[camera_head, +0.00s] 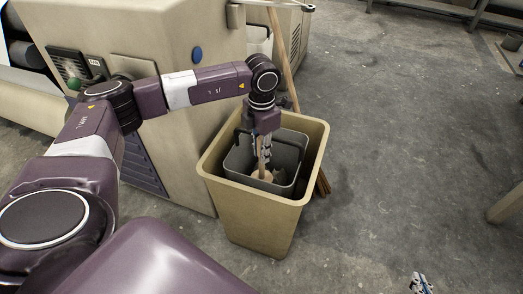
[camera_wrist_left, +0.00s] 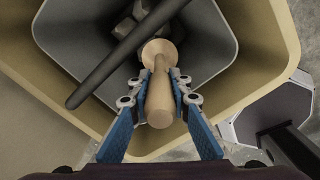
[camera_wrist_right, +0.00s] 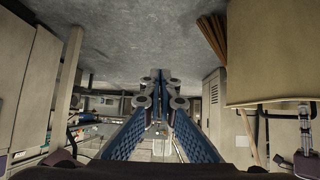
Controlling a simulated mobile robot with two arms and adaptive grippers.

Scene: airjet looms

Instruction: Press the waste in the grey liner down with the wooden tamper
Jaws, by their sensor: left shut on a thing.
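The wooden tamper (camera_wrist_left: 159,98) is in my left gripper (camera_wrist_left: 161,84), whose fingers are shut on its handle. In the head view my left gripper (camera_head: 264,148) reaches down into the grey liner (camera_head: 236,160). Grey blocky waste (camera_wrist_left: 128,24) also shows beside the foot in the left wrist view. I cannot tell whether the foot touches it. My right gripper (camera_wrist_right: 160,88) has its fingertips together and looks empty, away from the bin.
The liner sits inside a beige bin (camera_head: 262,222). A dark bar (camera_wrist_left: 125,55), seemingly the liner's handle, crosses the opening beside the tamper. A beige machine (camera_head: 165,40) stands left of the bin, and wooden poles (camera_head: 284,60) lean behind it.

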